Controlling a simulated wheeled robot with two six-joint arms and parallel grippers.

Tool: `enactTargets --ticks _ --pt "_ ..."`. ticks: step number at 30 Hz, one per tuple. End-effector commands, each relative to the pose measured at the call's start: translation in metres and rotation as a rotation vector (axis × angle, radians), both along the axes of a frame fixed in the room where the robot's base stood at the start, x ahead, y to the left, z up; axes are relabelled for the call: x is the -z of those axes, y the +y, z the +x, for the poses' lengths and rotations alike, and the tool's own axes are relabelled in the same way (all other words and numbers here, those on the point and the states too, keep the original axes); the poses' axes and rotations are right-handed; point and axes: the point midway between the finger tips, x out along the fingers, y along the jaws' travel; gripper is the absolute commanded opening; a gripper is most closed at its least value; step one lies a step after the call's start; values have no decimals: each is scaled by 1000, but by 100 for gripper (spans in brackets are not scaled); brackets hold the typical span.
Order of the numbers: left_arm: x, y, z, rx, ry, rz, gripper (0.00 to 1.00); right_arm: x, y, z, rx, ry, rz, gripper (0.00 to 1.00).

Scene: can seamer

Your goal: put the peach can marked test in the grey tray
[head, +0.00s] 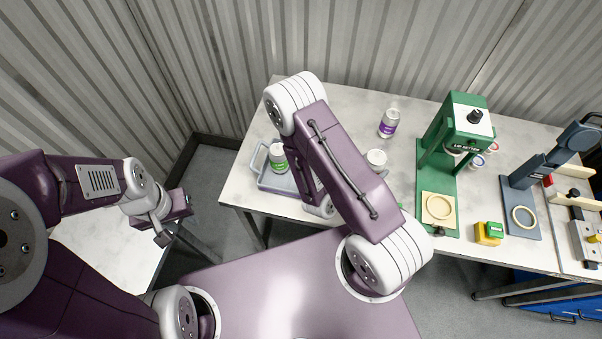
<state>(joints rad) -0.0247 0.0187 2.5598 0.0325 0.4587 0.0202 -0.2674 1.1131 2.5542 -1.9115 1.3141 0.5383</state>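A shallow grey tray (265,181) sits at the left end of the table, and my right arm covers its right part. A can with a green label (278,157) stands upright in it. A white-topped can (376,157) stands beside my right forearm, its label mostly hidden. I cannot make out a peach label or the word test on any can. My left gripper (163,236) hangs left of the table, away from the cans; its opening is unclear. My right gripper is hidden behind its own arm.
A green seamer (438,160) stands right of the cans, with small round items beside it. A yellow and green box (489,233) sits at the front edge. A blue-grey press (521,182) stands further right. The table's back left is clear.

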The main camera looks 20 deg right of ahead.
Motion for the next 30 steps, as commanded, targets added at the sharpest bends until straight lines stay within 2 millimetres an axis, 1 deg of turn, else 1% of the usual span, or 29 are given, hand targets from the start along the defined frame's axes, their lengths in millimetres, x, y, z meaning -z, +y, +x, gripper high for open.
enactTargets --ticks 2,6,8,12,13,14,21,24,28,30 --pt "13 0 0 0 0 0 36 8 2 3 0 -4 -3 0" --pt "52 0 0 0 1 0 36 24 11 16 -2 -10 -2 0" --pt "65 0 0 0 1 0 36 27 15 19 -1 -9 1 0" --pt "88 0 0 0 1 0 36 40 33 40 -3 -9 2 0" --pt "76 0 -1 0 2 0 36 34 36 43 -2 -4 -1 0" --pt "72 0 0 0 1 0 36 36 39 48 -2 -2 -1 0" --pt "65 0 0 0 0 0 36 63 68 82 -1 -2 -1 0" --pt "65 0 0 0 0 0 36 69 74 89 0 -2 -1 0" --pt "65 0 0 0 0 0 36 72 75 90 1 1 -3 0" --pt "64 0 0 0 0 0 36 82 75 90 0 4 -3 0"
